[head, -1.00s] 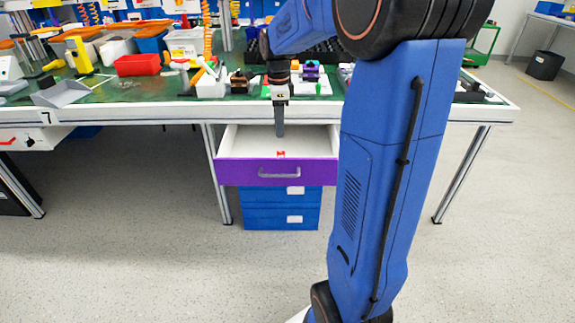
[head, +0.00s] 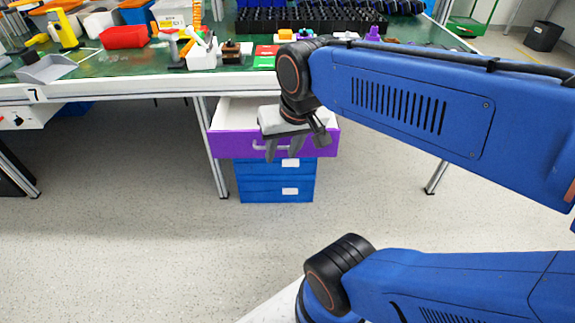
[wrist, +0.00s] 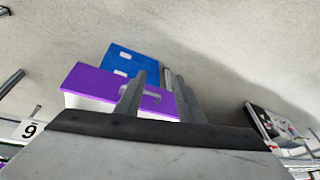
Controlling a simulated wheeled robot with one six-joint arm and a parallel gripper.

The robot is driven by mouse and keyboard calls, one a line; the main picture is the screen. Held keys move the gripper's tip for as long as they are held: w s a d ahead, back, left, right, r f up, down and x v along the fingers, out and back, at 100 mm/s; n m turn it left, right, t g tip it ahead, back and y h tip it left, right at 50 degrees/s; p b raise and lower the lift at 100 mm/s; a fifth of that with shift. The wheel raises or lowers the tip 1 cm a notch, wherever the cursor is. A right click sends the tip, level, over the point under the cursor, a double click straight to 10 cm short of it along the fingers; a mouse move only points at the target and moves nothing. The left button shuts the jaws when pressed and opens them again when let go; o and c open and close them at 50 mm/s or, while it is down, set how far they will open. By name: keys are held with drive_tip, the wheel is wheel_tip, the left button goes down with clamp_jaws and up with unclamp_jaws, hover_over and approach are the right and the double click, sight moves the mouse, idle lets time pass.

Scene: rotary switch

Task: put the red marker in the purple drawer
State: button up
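The purple drawer (head: 232,145) is pulled out under the table, its white inside partly showing behind my gripper. Its front and grey handle also show in the wrist view (wrist: 90,85). My gripper (head: 284,152) is in front of the drawer's front, fingers pointing down and apart near the handle. In the wrist view my gripper's two fingers (wrist: 158,98) stand apart with nothing held between them. I cannot make out the red marker; part of the drawer's inside is hidden by my gripper.
Blue closed drawers (head: 262,185) sit below the purple one. The green table (head: 110,75) above holds a red bin (head: 123,37), a white cup of tools (head: 202,56) and a black rack (head: 310,20). The grey floor in front is clear.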

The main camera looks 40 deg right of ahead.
drive_tip(key=s+n, duration=0.1)
drive_tip(key=s+f+n, duration=0.1)
drive_tip(key=s+a+n, duration=0.1)
drive_tip(key=shift+s+f+t, duration=0.25)
drive_tip(key=shift+f+t, duration=0.05)
drive_tip(key=shift+f, duration=0.05)
idle(1.0)
